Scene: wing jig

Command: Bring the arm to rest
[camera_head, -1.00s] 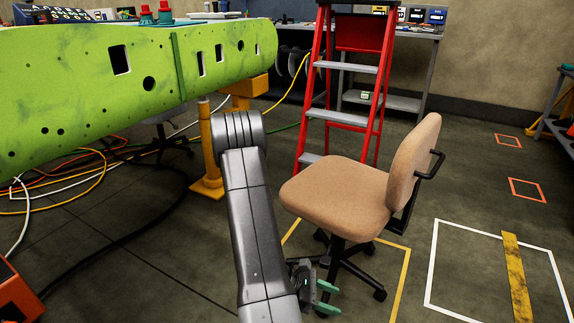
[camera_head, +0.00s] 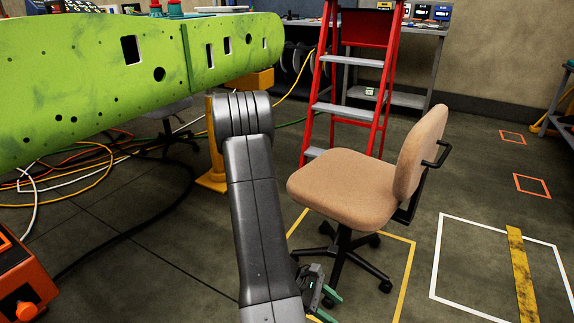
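My arm (camera_head: 258,215) rises from the bottom middle of the head view to a bent joint, and the far part of it is hidden behind the upper link. My gripper (camera_head: 334,305) shows low in the picture, just right of the arm. Its two green fingers stand apart with nothing seen between them. It appears in front of the base of a tan office chair (camera_head: 345,190); I cannot tell the distance between them.
A green wing panel (camera_head: 90,90) spans the upper left, with a yellow stand (camera_head: 214,150) below. A red ladder (camera_head: 320,90) stands behind the chair. Cables (camera_head: 75,180) and an orange machine (camera_head: 25,285) lie at left. Floor at right, with a white taped square (camera_head: 436,255), is clear.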

